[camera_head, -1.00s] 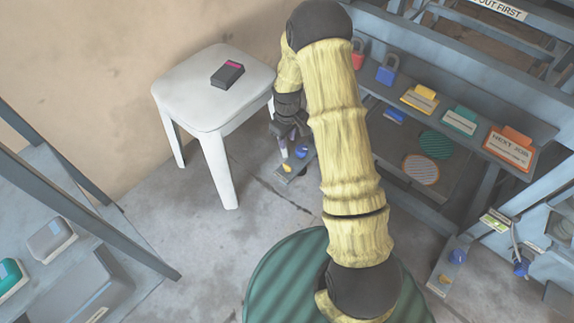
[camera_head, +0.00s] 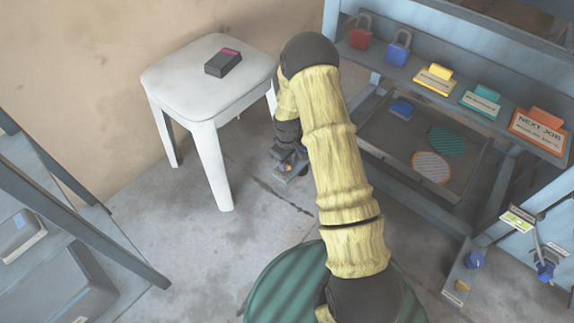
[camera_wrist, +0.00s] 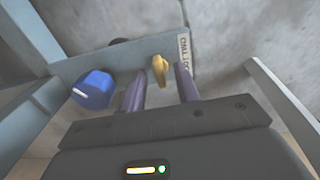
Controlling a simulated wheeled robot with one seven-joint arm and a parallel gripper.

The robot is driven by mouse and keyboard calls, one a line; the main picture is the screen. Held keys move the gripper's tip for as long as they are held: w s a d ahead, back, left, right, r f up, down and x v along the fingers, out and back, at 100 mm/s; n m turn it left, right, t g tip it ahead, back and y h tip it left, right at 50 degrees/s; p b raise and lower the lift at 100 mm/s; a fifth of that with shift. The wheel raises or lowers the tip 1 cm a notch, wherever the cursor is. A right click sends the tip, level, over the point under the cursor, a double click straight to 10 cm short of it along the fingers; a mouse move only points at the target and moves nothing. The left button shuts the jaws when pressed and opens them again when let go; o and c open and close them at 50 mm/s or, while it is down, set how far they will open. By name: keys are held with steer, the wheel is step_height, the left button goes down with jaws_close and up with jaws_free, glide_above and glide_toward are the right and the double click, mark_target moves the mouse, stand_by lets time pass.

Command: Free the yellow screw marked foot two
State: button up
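A yellow screw (camera_wrist: 160,70) shows in the wrist view on a grey foot plate (camera_wrist: 75,65). A blue knob (camera_wrist: 93,90) is on the same plate, left of it. A small white label (camera_wrist: 184,52) is right of the screw, and I cannot read it fully. My gripper (camera_wrist: 161,76) is open. Its two purple fingers appear on either side of the screw with a gap on each side; I see no contact. In the head view my gripper (camera_head: 288,160) is low beside the stool and mostly hides this foot and screw.
A white stool (camera_head: 180,95) with a dark box (camera_head: 223,62) stands just left of my gripper. Another foot with a blue knob (camera_head: 475,260) and yellow screw (camera_head: 462,286) is at the right. A shelf with padlocks and signs is above. Open floor lies left of my arm.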

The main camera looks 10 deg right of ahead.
steer(key=shift+f, duration=0.15)
steer(key=shift+c, duration=0.4)
jaws_close()
steer(key=shift+r+n+p, duration=0.2)
steer(key=shift+n+p, duration=0.2)
steer(key=shift+p, duration=0.4)
steer(key=n+p, duration=0.1)
steer(key=p, duration=0.2)
steer(key=shift+r+n, duration=0.1)
steer(key=shift+n, duration=0.2)
steer(key=n+p, duration=0.4)
steer(key=p, duration=0.1)
steer(key=shift+s, duration=0.1)
steer(key=n+p, duration=0.4)
steer(key=n, duration=0.1)
steer(key=shift+n+p, duration=0.4)
steer(key=n, duration=0.2)
steer(key=n+p, duration=0.1)
steer(key=n, duration=0.1)
steer(key=n+p, duration=0.1)
steer(key=shift+f+n, duration=0.25)
steer(key=shift+n, duration=0.15)
